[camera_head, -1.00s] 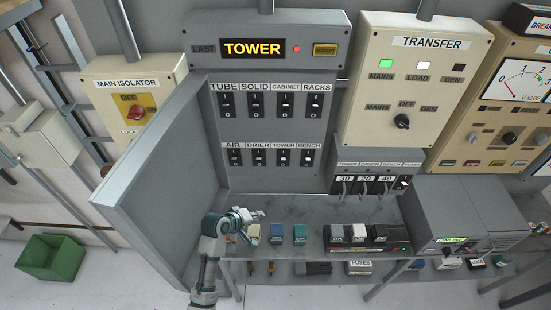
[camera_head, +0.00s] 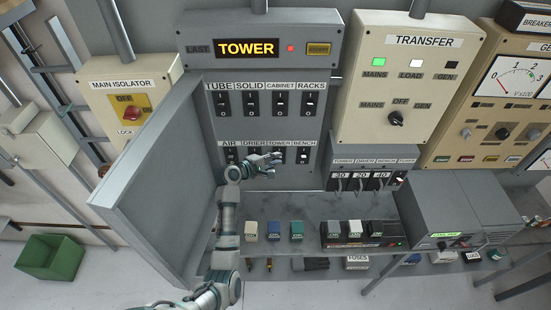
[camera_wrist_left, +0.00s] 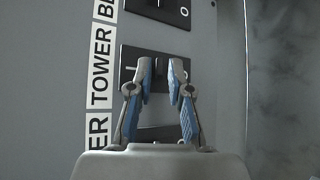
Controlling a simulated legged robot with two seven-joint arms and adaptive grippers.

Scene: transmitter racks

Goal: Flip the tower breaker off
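The tower breaker (camera_head: 281,153) is a black switch under the TOWER label in the lower row of the grey panel. My left gripper (camera_head: 278,162) is in front of it and partly covers it. In the left wrist view the TOWER label (camera_wrist_left: 100,66) reads sideways. There the breaker's black plate (camera_wrist_left: 131,58) lies behind the fingertips of my left gripper (camera_wrist_left: 161,68). The fingers are apart with a gap between them, and nothing is clearly held. I cannot tell the breaker's lever position or whether a finger touches it. My right gripper is not in view.
The drier breaker (camera_head: 254,149) and bench breaker (camera_head: 303,154) sit on either side. A grey side wall (camera_head: 160,165) stands left of my arm. Below is a shelf (camera_head: 290,205) with small coloured blocks. A sign above reads TOWER (camera_head: 247,48), beside a red light.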

